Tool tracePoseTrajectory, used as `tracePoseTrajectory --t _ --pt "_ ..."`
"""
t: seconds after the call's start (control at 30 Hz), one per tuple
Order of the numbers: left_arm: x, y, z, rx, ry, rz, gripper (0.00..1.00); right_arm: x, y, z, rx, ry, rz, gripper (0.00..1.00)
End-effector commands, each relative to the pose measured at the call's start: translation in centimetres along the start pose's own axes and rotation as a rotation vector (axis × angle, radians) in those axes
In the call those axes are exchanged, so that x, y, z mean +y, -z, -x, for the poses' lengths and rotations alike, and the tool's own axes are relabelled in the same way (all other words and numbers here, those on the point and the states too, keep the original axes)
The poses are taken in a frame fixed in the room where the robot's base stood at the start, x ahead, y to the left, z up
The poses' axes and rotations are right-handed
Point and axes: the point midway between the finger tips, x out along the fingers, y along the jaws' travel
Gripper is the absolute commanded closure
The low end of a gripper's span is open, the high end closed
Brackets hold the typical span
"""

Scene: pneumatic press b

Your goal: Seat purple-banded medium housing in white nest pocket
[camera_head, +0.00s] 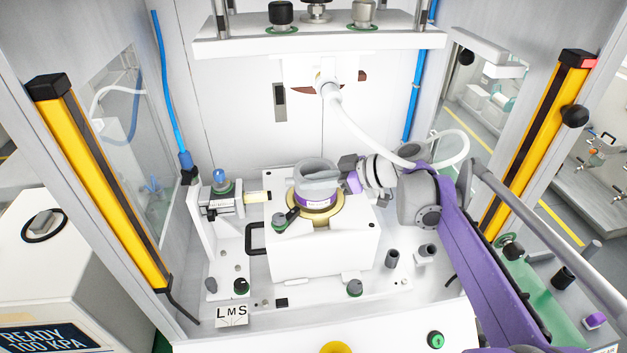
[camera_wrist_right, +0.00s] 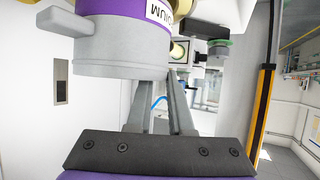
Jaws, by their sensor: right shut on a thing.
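The medium housing (camera_head: 317,168) is a grey cylinder with a purple band low on its side. It stands roughly upright at the brass ring of the white nest block (camera_head: 290,253), its purple band just above the ring. I cannot tell how deep it sits. My right gripper (camera_head: 322,182) reaches in from the right and is shut on the housing's grey upper part. In the right wrist view the housing (camera_wrist_right: 110,58) appears inverted, with part of a label on its purple band, beside the gripper fingers (camera_wrist_right: 165,85). My left gripper is out of view.
A white press plate (camera_head: 320,40) hangs above the nest. A small cylinder unit (camera_head: 222,202) stands left of the block, its rod pointing at it. Yellow light curtains (camera_head: 100,180) flank the opening. Small posts and knobs dot the base plate, with an LMS label (camera_head: 232,315) in front.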

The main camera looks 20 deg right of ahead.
Motion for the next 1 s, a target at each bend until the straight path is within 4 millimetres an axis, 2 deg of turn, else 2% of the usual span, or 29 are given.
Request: tracePoseTrajectory --t 1.0 --pt "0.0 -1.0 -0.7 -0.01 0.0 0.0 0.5 0.0 -1.9 -1.0 0.001 0.0 0.0 1.0"
